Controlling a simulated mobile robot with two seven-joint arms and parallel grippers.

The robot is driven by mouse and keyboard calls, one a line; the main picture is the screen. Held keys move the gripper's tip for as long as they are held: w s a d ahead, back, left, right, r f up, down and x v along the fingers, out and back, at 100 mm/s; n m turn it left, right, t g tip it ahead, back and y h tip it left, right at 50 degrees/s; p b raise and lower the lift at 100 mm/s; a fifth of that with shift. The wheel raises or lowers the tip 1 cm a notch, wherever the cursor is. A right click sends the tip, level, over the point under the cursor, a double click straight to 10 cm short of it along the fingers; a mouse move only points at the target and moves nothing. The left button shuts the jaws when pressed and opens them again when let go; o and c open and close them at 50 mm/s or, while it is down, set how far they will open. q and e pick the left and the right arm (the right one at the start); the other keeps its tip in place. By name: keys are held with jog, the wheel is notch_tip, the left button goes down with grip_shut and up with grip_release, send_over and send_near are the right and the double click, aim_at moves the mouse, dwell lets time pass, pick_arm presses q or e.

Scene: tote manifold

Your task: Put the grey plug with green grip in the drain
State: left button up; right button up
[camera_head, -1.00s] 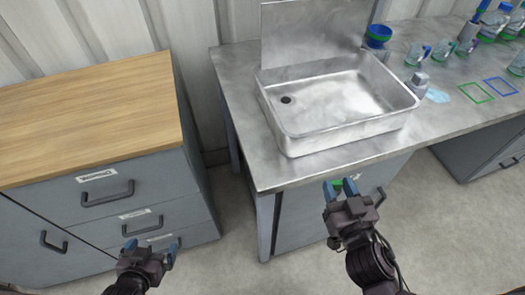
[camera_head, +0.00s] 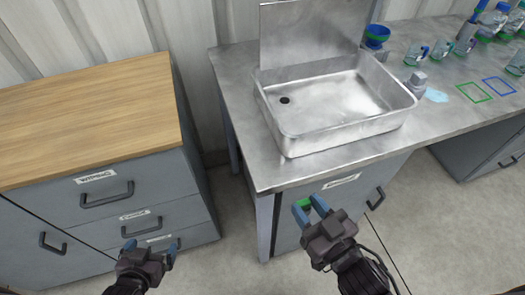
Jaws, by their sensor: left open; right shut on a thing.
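The sink (camera_head: 340,125) is a metal basin on the steel counter, with a dark round drain hole (camera_head: 285,100) in its floor at the left. My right gripper (camera_head: 309,206) is in front of the counter, below its front edge. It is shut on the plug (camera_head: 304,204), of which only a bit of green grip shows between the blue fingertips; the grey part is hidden. My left gripper (camera_head: 150,247) is open and empty at the lower left, in front of the grey drawers.
A wood-topped drawer cabinet (camera_head: 85,110) stands at the left, with a gap before the steel counter (camera_head: 235,120).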

send_near(265, 159)
jog(key=w+a+r, duration=0.1)
jog(key=w, duration=0.1)
jog(key=w+a+r, duration=0.2)
jog(key=w, duration=0.1)
jog(key=shift+w+r, duration=0.3)
jog(key=shift+w, duration=0.05)
jog(key=x, duration=0.3)
jog(key=shift+w+a+r, duration=0.1)
jog(key=shift+a+r, duration=0.05)
jog(key=shift+r, duration=0.05)
jog(key=shift+w, duration=0.2)
jog(key=shift+s, duration=0.1)
jog(key=shift+f, duration=0.25)
jog(key=o, duration=0.9)
jog(key=shift+a, duration=0.1)
jog(key=shift+r, duration=0.1)
